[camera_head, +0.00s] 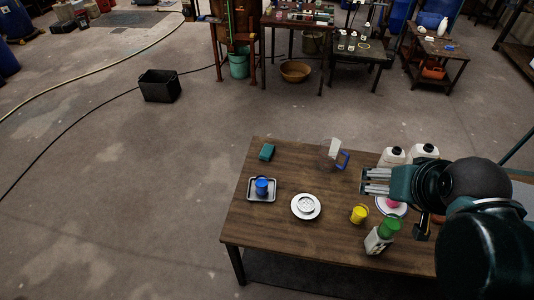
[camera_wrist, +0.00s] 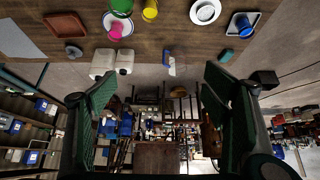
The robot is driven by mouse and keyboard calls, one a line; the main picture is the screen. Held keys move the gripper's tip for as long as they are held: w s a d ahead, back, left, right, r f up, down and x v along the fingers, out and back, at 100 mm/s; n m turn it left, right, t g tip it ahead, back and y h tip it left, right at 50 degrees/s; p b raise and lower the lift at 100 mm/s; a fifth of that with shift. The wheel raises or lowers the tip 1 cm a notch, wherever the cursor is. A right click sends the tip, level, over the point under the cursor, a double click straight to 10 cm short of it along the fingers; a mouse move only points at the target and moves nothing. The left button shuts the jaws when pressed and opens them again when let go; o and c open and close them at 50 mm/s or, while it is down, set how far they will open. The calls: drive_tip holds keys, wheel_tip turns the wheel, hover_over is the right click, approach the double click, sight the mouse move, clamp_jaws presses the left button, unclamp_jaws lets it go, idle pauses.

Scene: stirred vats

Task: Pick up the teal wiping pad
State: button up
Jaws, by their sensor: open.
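The teal wiping pad (camera_head: 267,152) lies on the far left part of the wooden table (camera_head: 285,225) in the head view, behind the metal tray. It also shows in the wrist view as a small teal block (camera_wrist: 226,56) near the table edge. My gripper (camera_head: 366,181) is above the right part of the table, well to the right of the pad and apart from it. In the wrist view its two green-padded fingers (camera_wrist: 160,95) are spread wide with nothing between them.
A blue cup (camera_head: 262,186) stands on a small metal tray (camera_head: 251,198). White jugs (camera_head: 424,152) stand at the back right.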

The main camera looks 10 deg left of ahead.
drive_tip(key=w+a+r+n+g+b, duration=0.1)
drive_tip(key=w+a+n, duration=0.25)
drive_tip(key=w, duration=0.45)
drive_tip(key=w+a+r+n+g, duration=0.15)
drive_tip(key=w+a, duration=0.25)
drive_tip(key=w, duration=0.4)
drive_tip(key=n+g+b, duration=0.3)
drive_tip(key=n+g, duration=0.2)
drive_tip(key=n, duration=0.6)
hover_over(267, 151)
drive_tip(key=shift+t, duration=0.25)
drive_tip(key=f, duration=3.6)
drive_tip(key=shift+s+d+f, duration=0.1)
drive_tip(key=shift+d, duration=0.2)
drive_tip(key=shift+a+f, duration=0.25)
drive_tip(key=shift+f, duration=0.15)
drive_tip(key=shift+f, duration=1.3)
drive_tip(key=shift+f, duration=0.1)
